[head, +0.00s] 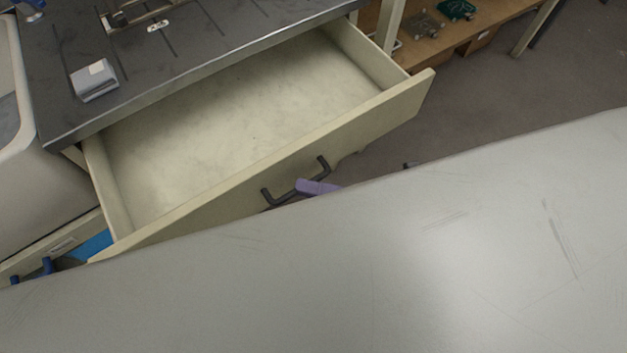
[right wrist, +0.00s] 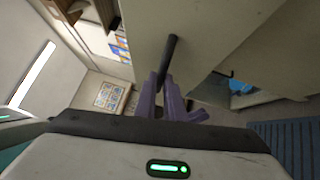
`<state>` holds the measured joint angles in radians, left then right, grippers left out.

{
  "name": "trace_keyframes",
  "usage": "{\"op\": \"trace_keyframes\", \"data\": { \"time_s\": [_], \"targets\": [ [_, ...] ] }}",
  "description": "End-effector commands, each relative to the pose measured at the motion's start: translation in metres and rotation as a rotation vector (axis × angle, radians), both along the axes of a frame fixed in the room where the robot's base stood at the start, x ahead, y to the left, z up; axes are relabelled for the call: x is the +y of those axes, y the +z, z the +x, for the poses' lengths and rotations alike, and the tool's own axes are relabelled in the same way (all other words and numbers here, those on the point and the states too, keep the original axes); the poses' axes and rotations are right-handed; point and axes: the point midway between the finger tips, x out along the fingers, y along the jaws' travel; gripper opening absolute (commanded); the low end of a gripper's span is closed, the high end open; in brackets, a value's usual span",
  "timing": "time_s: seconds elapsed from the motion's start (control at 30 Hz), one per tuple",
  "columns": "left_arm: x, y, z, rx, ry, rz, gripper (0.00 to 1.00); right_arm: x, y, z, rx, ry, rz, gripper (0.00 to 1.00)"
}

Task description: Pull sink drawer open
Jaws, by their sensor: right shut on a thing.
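The sink drawer (head: 240,105) is pulled well out from under the dark counter and is empty inside. Its cream front carries a dark bar handle (head: 295,183). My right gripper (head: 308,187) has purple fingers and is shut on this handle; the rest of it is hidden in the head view. In the right wrist view, the dark handle (right wrist: 170,52) runs down between the purple fingers (right wrist: 163,95) in front of the drawer's front panel (right wrist: 200,45). My left gripper is not in view.
The dark countertop (head: 190,55) holds a small grey box (head: 94,82). A white sink (head: 12,150) is at the left. A wooden shelf (head: 470,35) is at the upper right, beside open grey floor (head: 530,100).

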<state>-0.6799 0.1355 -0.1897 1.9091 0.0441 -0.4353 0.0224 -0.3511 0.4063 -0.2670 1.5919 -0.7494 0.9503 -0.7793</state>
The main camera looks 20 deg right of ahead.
Motion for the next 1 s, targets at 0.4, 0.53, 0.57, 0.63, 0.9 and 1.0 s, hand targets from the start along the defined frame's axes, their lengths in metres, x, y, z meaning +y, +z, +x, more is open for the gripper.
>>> {"op": "trace_keyframes", "data": {
  "time_s": [0.4, 0.53, 0.57, 0.63, 0.9, 1.0],
  "targets": [
    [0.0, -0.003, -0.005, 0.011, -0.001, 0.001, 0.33, -0.001, 0.0, 0.0, 0.0, 0.0, -0.001, 0.28],
    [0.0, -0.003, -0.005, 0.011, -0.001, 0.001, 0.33, -0.001, 0.0, -0.001, 0.0, 0.0, -0.001, 0.28],
    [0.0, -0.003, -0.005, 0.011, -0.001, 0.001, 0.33, -0.002, -0.001, -0.001, 0.0, 0.0, -0.001, 0.28],
    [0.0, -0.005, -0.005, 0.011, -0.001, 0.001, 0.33, -0.007, -0.003, -0.004, 0.001, -0.001, -0.002, 0.28],
    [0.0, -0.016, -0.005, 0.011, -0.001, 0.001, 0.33, -0.05, -0.011, -0.028, 0.003, -0.001, -0.004, 0.28],
    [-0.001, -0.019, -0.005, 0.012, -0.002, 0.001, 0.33, -0.066, -0.013, -0.037, 0.003, 0.0, -0.004, 0.28]
  ]
}}
